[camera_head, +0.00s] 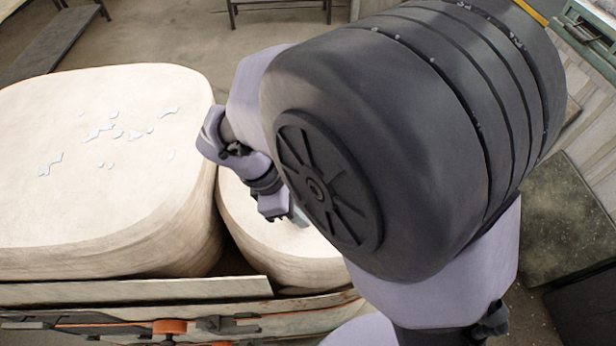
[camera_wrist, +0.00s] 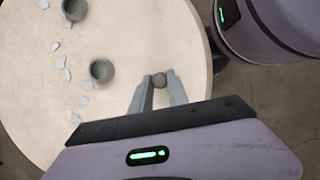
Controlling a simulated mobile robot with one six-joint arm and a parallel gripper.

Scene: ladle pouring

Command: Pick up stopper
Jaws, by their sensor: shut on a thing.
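In the wrist view, a small round dark grey-brown stopper (camera_wrist: 159,80) sits between the tips of my gripper (camera_wrist: 159,84). The two grey fingers are shut on it from both sides. It is over the pale round top; I cannot tell whether it touches that surface. In the head view, my gripper (camera_head: 298,215) shows only in part, low over the smaller pale block. My own arm hides much of this area there, and I cannot make out the stopper.
Two dark round cup-like things (camera_wrist: 102,70) and (camera_wrist: 74,9) stand left of my gripper on the pale top (camera_wrist: 120,120). Several light flakes (camera_wrist: 66,62) lie near them. A larger pale block (camera_head: 60,210), also with flakes, stands at left in the head view.

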